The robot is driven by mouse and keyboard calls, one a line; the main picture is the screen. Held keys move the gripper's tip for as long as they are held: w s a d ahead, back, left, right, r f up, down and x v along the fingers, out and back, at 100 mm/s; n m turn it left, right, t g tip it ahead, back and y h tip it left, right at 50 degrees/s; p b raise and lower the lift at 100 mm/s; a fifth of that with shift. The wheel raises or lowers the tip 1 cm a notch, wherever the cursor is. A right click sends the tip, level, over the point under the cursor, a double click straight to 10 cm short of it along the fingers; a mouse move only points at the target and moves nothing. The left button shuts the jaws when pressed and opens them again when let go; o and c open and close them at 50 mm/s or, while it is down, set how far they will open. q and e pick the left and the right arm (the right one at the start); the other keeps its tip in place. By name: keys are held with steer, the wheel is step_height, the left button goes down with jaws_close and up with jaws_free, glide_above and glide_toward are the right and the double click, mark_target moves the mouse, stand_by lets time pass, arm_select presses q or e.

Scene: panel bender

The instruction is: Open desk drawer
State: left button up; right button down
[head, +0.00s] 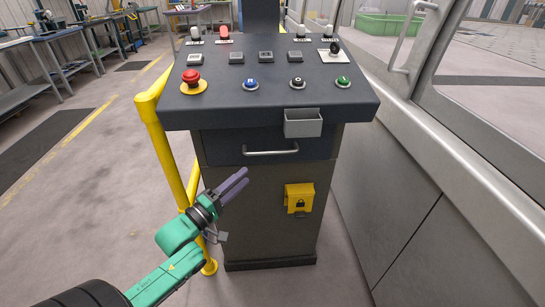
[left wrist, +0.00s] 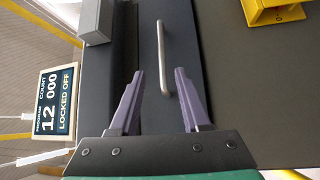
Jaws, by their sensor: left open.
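The desk drawer (head: 225,148) is a dark panel under the console's sloped control top. It looks shut, flush with the cabinet. Its silver bar handle (head: 270,152) runs across the front; it also shows in the left wrist view as a bar (left wrist: 162,58) standing upright in the picture. My left gripper (head: 242,180) is open and empty, below and left of the handle in the head view. In the left wrist view its two purple fingers (left wrist: 157,83) lie on either side of the handle's lower end, seemingly still short of it. My right gripper is not in view.
A small grey box (head: 303,123) hangs from the console's edge, above the handle's right end. A yellow padlock box (head: 299,198) sits on the cabinet below. A yellow post (head: 165,150) stands left, and a machine wall (head: 400,170) closes the right side.

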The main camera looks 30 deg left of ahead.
mark_target(272, 152)
arm_select(q)
steer(key=x, duration=1.4)
steer(key=shift+f, duration=0.1)
jaws_close()
stand_by(0.7)
